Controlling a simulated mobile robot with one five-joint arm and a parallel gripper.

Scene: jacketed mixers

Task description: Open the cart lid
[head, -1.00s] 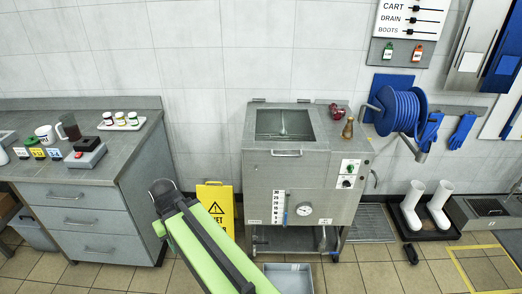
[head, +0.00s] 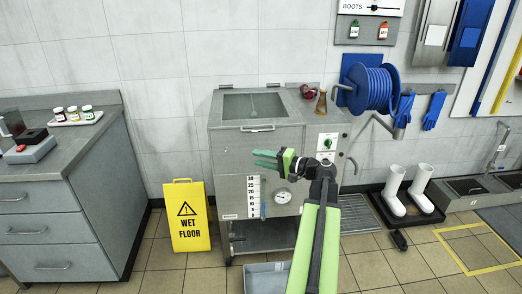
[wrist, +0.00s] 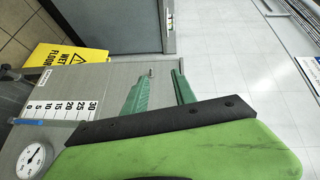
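The steel cart (head: 232,165) stands against the wall in the middle of the head view. Its lid (head: 222,112) lies shut on top, with a dark window and a bar handle (head: 257,128) at its front edge. My gripper (head: 255,158) is in front of the cart's face, appearing below the handle, with its green fingers pointing left. The fingers are apart and empty. In the wrist view my gripper (wrist: 162,73) also shows open, beside the cart's front panel (wrist: 100,80). I cannot identify the lid handle for certain in the wrist view.
A yellow wet-floor sign (head: 188,220) stands left of the cart. A grey bin (head: 266,278) sits on the floor in front. A brown flask (head: 321,103) and a red item (head: 308,92) stand right of the lid. A blue hose reel (head: 370,88) hangs to the right.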

